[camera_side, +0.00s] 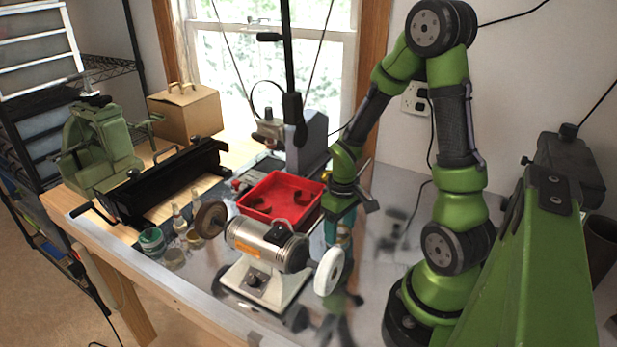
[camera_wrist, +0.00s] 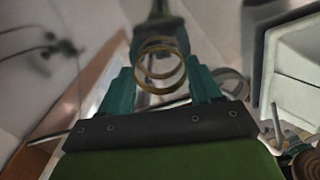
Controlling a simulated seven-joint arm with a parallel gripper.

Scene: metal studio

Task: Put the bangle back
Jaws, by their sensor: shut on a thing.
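In the wrist view a thin gold bangle (camera_wrist: 160,78) shows as two close rings between the teal fingers of my gripper (camera_wrist: 161,88). I cannot tell whether the second ring is a reflection. My gripper is shut on the bangle. In the side view my gripper (camera_side: 342,232) points down over the shiny metal tabletop, right of the red tray and behind the bench polisher; the bangle cannot be made out there. The red tray (camera_side: 262,214) is open, with dark curved pieces inside.
The bench polisher (camera_side: 268,243), with a brown wheel and a white wheel (camera_side: 329,272), stands close in front of my gripper. A black machine (camera_side: 170,182), jars (camera_side: 152,241) and a cardboard box (camera_side: 187,113) are at left. A grey stand (camera_side: 307,140) is behind the tray.

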